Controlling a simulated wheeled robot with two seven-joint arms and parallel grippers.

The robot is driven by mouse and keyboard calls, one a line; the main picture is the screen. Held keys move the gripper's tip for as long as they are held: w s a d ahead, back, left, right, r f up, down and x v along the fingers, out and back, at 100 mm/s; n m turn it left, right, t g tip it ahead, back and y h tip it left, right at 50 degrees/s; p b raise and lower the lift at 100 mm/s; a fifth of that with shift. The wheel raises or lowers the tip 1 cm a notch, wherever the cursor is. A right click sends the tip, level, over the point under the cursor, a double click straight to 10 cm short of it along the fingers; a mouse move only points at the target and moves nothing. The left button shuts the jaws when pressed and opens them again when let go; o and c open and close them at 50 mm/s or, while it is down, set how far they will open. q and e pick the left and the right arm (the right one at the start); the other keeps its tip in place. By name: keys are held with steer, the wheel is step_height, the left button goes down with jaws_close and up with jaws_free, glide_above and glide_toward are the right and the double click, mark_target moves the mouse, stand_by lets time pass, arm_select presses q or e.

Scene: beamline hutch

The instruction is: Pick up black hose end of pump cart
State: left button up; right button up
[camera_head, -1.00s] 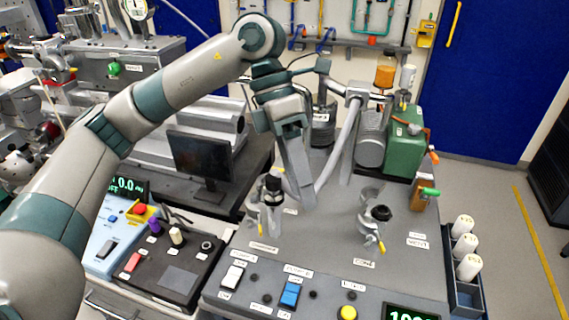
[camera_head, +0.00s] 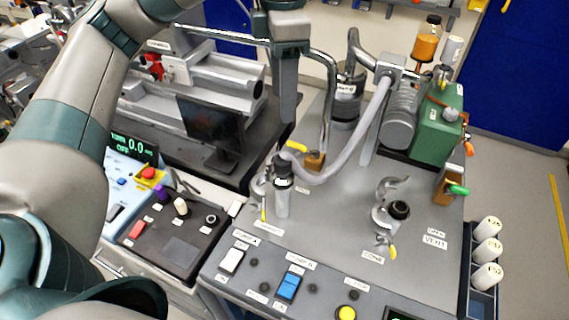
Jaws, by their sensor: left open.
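The black hose end (camera_head: 283,172) stands upright at the left of the pump cart's grey top (camera_head: 335,215). The grey hose (camera_head: 362,130) curves down from the pump and runs toward it. My left gripper (camera_head: 287,115) points down above the black hose end, apart from it, and is open and empty. Its fingers overlap in this view, so the gap between them is hidden. My right gripper is not in view.
A second black fitting (camera_head: 399,209) with a metal clamp stands to the right on the cart. A monitor (camera_head: 212,128) is at the left. A green pump box (camera_head: 437,125) and amber bottle (camera_head: 427,42) stand behind. White cylinders (camera_head: 487,252) sit at the cart's right side.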

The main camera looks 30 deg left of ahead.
arm_select(q)
steer(key=p, duration=0.3)
glide_toward(283, 157)
step_height(283, 157, down, 5)
steer(key=shift+s+f, duration=0.1)
steer(key=shift+d+f, duration=0.1)
steer(key=shift+f, duration=0.25)
stand_by(0.4)
steer(key=shift+p, duration=0.3)
steer(key=shift+f+p, duration=0.8)
steer(key=shift+p, duration=0.1)
step_height(283, 157, down, 2)
steer(key=shift+f+p, duration=0.1)
steer(key=shift+p, duration=0.45)
steer(key=shift+f, duration=0.7)
